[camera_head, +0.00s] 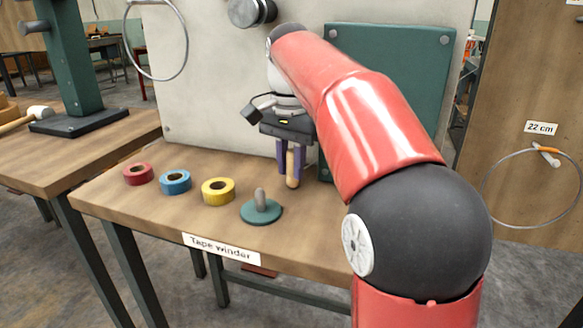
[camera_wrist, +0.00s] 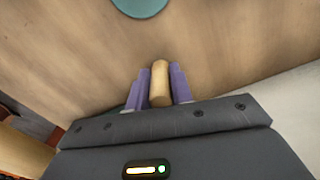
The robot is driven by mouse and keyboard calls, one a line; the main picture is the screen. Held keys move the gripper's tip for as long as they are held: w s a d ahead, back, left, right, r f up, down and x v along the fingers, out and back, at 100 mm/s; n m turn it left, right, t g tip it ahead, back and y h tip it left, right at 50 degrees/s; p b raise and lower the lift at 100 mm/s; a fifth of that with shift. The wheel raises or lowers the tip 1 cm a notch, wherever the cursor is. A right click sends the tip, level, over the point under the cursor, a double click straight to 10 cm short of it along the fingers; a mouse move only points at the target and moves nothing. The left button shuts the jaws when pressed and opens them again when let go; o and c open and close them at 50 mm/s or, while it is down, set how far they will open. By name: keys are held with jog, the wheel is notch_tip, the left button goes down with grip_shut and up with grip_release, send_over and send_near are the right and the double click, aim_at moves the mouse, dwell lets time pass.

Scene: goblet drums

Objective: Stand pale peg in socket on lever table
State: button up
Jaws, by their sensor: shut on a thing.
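The pale peg (camera_head: 293,172) is light wood and stands upright between the purple fingers of my gripper (camera_head: 290,160). Its lower end reaches below the fingertips, at or just above the top of the table labelled "Tape winder" (camera_head: 205,208); I cannot tell if it touches. In the wrist view the peg (camera_wrist: 160,84) sits between both fingers of my gripper (camera_wrist: 160,90). No label reading lever table is in view. A second table (camera_head: 95,155) at the left carries a green post on a dark base (camera_head: 80,122). I cannot make out a socket.
Red (camera_head: 138,174), blue (camera_head: 175,181) and yellow (camera_head: 218,191) tape rolls lie on the tape winder table. A teal disc with a grey post (camera_head: 262,211) stands near its front edge. A pale upright board (camera_head: 210,95) rises behind. A mallet (camera_head: 38,113) lies on the left table.

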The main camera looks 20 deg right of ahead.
jog(key=shift+w+d+f, duration=0.1)
jog(key=shift+f, duration=0.15)
jog(key=o, duration=0.9)
jog(key=shift+o, duration=0.2)
